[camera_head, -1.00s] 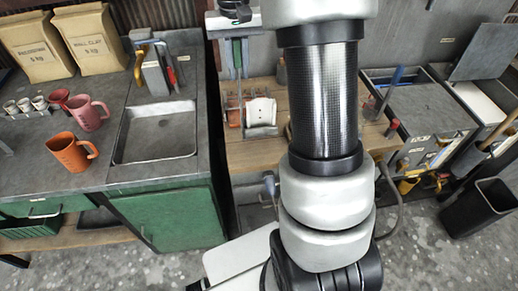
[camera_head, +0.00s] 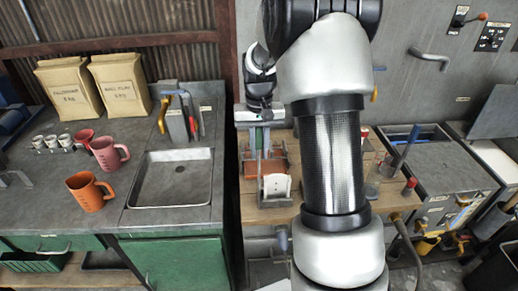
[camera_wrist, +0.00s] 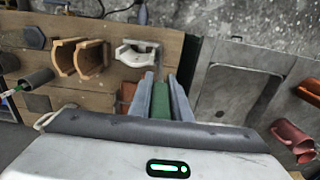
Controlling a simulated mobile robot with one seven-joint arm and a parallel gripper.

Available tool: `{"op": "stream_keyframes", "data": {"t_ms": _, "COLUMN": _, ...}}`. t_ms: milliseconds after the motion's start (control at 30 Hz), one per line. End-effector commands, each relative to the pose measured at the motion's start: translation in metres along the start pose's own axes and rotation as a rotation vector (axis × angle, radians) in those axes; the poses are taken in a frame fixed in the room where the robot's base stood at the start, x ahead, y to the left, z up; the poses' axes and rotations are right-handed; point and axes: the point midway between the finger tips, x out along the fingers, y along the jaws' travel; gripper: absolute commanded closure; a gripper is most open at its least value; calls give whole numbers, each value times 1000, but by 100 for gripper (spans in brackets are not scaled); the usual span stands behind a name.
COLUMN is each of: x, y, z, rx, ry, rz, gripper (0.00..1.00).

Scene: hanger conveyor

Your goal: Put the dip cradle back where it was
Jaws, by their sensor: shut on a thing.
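In the head view my gripper (camera_head: 261,140) hangs above the left part of a wooden bench, partly behind my arm. It is shut on a green grip between its two grey fingers. The same green grip (camera_wrist: 162,103) shows between the fingers in the wrist view. I take this to be the dip cradle, with a grey bar and a pale curved saddle (camera_head: 275,187) below. The pale saddle (camera_wrist: 137,55) also shows beyond the fingertips in the wrist view. Whether the cradle touches the bench is unclear.
The wooden bench (camera_wrist: 100,25) carries brown curved pieces (camera_wrist: 78,60) near the saddle. An orange block (camera_head: 266,167) lies behind it. To the left stand a counter with a sink (camera_head: 172,180), an orange mug (camera_head: 88,192) and bags. A grey cabinet (camera_head: 440,165) stands right.

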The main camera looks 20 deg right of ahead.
Motion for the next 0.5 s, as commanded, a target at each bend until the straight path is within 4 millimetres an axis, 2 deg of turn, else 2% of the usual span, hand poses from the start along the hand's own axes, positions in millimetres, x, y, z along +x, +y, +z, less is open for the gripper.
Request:
{"op": "stream_keyframes", "data": {"t_ms": 200, "x": 4, "y": 0, "z": 0, "rx": -1, "ry": 2, "rz": 0, "gripper": 100}}
{"op": "stream_keyframes", "data": {"t_ms": 233, "x": 3, "y": 0, "z": 0, "rx": 0, "ry": 0, "rz": 0, "gripper": 78}}
{"op": "stream_keyframes", "data": {"t_ms": 300, "x": 3, "y": 0, "z": 0, "rx": 0, "ry": 0, "rz": 0, "gripper": 66}}
{"op": "stream_keyframes", "data": {"t_ms": 500, "x": 3, "y": 0, "z": 0, "rx": -1, "ry": 0, "rz": 0, "gripper": 64}}
